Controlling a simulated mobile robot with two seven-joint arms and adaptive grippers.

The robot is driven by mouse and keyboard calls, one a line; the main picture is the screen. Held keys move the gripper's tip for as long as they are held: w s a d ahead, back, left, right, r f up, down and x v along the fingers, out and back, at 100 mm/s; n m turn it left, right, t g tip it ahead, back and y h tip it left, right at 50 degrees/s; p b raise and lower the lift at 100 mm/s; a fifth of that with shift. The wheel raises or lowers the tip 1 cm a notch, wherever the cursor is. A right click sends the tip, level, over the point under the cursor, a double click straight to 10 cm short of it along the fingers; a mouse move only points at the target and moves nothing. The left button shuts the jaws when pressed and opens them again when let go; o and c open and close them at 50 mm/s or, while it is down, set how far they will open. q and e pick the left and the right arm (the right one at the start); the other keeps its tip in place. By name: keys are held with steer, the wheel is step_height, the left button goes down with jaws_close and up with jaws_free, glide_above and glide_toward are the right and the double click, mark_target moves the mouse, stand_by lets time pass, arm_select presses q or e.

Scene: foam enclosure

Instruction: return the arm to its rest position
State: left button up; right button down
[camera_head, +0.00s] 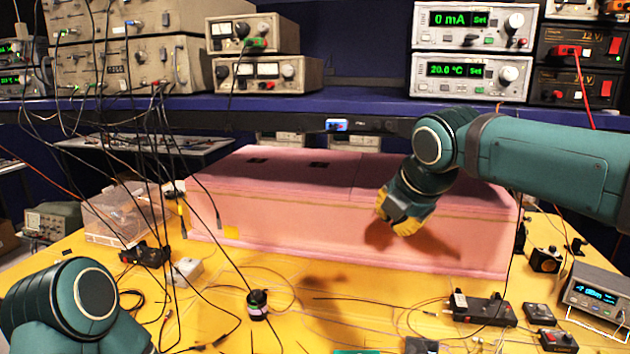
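My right arm (545,160) is green and comes in from the right edge, bent downward at a joint near the shelf. Its gripper (397,216) has yellow fingers and hangs in front of the pink foam enclosure (300,222), with a shadow on the foam's front face. No object shows in the fingers, but I cannot tell whether they are open or shut. My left arm (75,305) shows only as a rounded green joint at the lower left. Its gripper is out of view.
The yellow table (300,300) holds loose cables, a black knob-like part (257,304), a black box (483,308) and a small meter (598,294). A clear plastic bin (120,215) stands left. Cables hang from instruments on the blue shelf (370,103).

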steer(key=s+a+f+m+g+y+b, duration=0.1)
steer(key=a+f+m+g+y+b, duration=0.35)
steer(key=f, duration=1.35)
steer(key=s+a+f+m+t+h+p, duration=0.15)
steer(key=f+m, duration=0.65)
steer(key=f, duration=1)
steer(key=s+d+f+m+b, duration=0.1)
steer(key=s+f+m+b, duration=0.1)
steer(key=s+f+m, duration=0.6)
steer(key=s+d+f+m+g+b, duration=0.1)
steer(key=s+f+m+b, duration=0.1)
steer(key=s+f+m, duration=0.6)
step_height(320, 180, down, 8)
steer(key=shift+s+d+r+g+b, duration=0.15)
steer(key=shift+s+d+g+b, duration=0.1)
steer(key=shift+d+g+b, duration=0.05)
steer(key=shift+r, duration=0.1)
